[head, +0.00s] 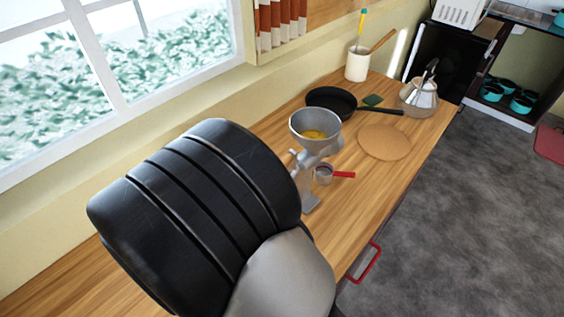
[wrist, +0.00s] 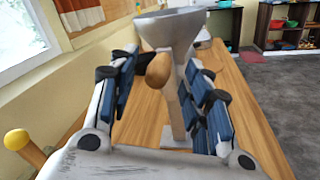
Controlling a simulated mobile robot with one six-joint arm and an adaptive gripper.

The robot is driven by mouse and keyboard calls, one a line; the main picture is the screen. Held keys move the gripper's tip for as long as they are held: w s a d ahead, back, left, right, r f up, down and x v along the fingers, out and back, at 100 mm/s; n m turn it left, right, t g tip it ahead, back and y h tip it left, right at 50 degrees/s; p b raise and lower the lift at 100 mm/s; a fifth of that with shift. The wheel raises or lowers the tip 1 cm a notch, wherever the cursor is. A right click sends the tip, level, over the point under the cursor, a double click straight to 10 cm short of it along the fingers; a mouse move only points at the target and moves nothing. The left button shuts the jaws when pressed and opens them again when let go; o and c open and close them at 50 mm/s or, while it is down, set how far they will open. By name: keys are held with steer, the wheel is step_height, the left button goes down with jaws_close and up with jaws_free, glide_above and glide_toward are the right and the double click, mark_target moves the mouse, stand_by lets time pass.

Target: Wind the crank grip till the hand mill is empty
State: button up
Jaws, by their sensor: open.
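The grey metal hand mill (head: 310,168) stands on the wooden counter, with yellow grain (head: 313,134) in its funnel hopper. In the wrist view the mill (wrist: 175,100) rises straight ahead, and the inside of its hopper is hidden. The brown wooden crank grip (wrist: 159,70) shows in the gap between the fingers of my gripper (wrist: 163,74), closer to the left finger. My gripper is open, with space beside the grip. I cannot tell how deep the grip lies between the pads. My dark arm hides the gripper and crank grip in the head view.
Behind are a round board (head: 384,142), a black pan (head: 331,101), a kettle (head: 419,97) and a utensil crock (head: 357,65). A yellow knob (wrist: 17,139) shows at lower left in the wrist view.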

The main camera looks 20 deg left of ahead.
steer(key=shift+x, duration=1.35)
steer(key=shift+c, duration=0.2)
jaws_close()
